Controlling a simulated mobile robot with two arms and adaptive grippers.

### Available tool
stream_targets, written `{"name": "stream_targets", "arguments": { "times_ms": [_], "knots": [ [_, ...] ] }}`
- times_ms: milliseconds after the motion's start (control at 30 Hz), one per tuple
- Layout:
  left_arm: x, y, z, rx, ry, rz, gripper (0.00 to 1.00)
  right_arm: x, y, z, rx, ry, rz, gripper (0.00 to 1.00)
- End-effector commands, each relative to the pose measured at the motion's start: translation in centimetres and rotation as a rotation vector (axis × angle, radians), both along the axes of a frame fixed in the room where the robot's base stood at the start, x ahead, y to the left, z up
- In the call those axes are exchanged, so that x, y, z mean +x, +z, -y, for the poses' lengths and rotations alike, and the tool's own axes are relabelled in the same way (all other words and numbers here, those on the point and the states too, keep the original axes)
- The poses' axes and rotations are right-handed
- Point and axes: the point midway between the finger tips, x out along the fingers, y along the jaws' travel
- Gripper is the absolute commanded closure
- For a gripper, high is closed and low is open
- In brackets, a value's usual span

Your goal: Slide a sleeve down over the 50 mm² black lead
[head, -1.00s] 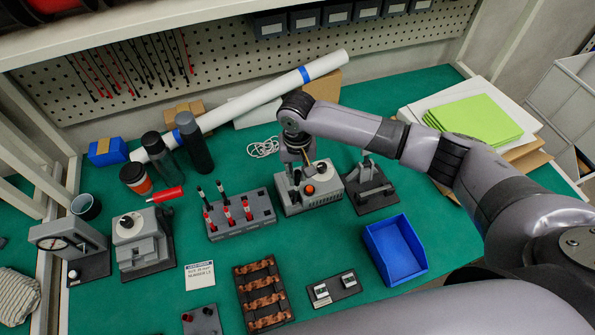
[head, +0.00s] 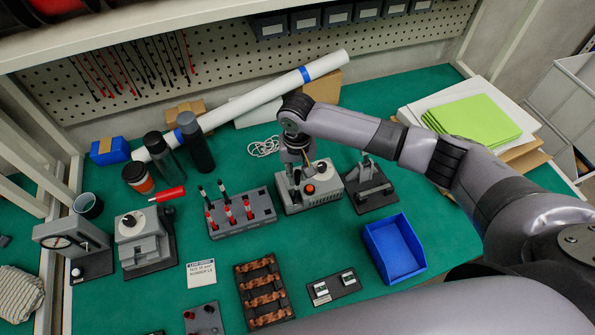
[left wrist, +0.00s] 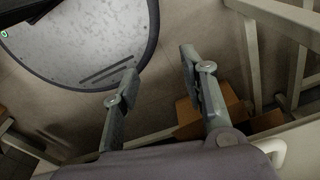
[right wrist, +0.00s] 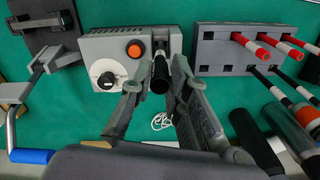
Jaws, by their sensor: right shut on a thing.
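My right gripper (right wrist: 159,76) is shut on a short black cylindrical piece (right wrist: 160,80), which shows end-on between the fingertips in the right wrist view. I cannot tell whether it is a sleeve or a lead end. In the head view this gripper (head: 297,176) is over the left part of a grey unit with an orange button (head: 310,189) and a white dial. The rack (head: 261,217) left of it holds red and black leads, including two black ones (head: 203,195) at the back; their sizes are unreadable. My left gripper (left wrist: 158,66) is open and empty over the floor, outside the head view.
A blue bin (head: 394,250) and a dark stand (head: 372,190) are right of the unit. A tray of copper pieces (head: 239,290) lies in front. Bottles (head: 195,145) and a red-handled tool (head: 167,195) stand or lie left.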

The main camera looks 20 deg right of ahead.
Motion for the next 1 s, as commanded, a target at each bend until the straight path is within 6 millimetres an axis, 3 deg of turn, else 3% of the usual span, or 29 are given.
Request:
{"name": "stream_targets", "arguments": {
  "times_ms": [367, 1000],
  "knots": [
    [0.0, 1.0, 0.1, -0.001, 0.0, 0.0, 0.6, 0.0, 0.1, 0.1, 0.0, -0.001, 0.0, 0.91],
    [0.0, 1.0, 0.1, -0.001, 0.001, 0.0, 0.6, 0.0, -1.2, 0.0, 0.0, 0.0, 0.0, 0.91]
  ]
}}
